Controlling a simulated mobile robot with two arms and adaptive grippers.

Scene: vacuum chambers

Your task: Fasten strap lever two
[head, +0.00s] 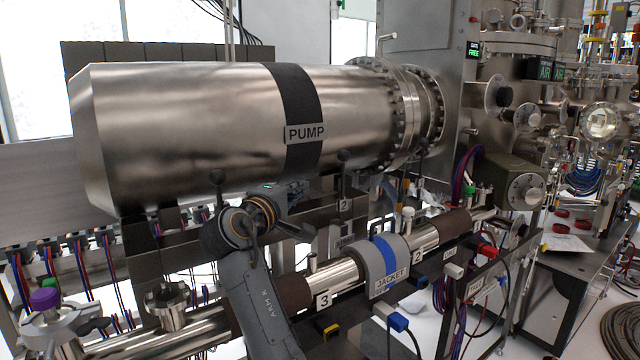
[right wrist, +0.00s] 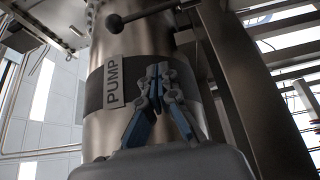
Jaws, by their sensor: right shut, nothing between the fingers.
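The large steel pump (head: 200,120) lies on its side, with a dark strap (head: 295,100) around it and a PUMP label. A dark lever with a ball knob (head: 344,156) stands upright below the pump, right of the strap, above a plate marked 2 (head: 345,206). A similar ball-knobbed lever (head: 217,177) stands farther left, close to my arm. My right gripper (head: 292,190) is below the strap, left of the lever above plate 2. In the right wrist view its fingers (right wrist: 158,72) are shut and empty in front of the strap. A ball-ended lever (right wrist: 115,22) crosses above them, apart from the fingers.
Below runs a pipe with a grey JACKET sleeve (head: 385,268) and plates marked 2 and 3. A purple-capped fitting (head: 45,298) stands at the lower left. The pump's bolted flange (head: 415,110) and more chamber equipment fill the right. Cables hang under the frame.

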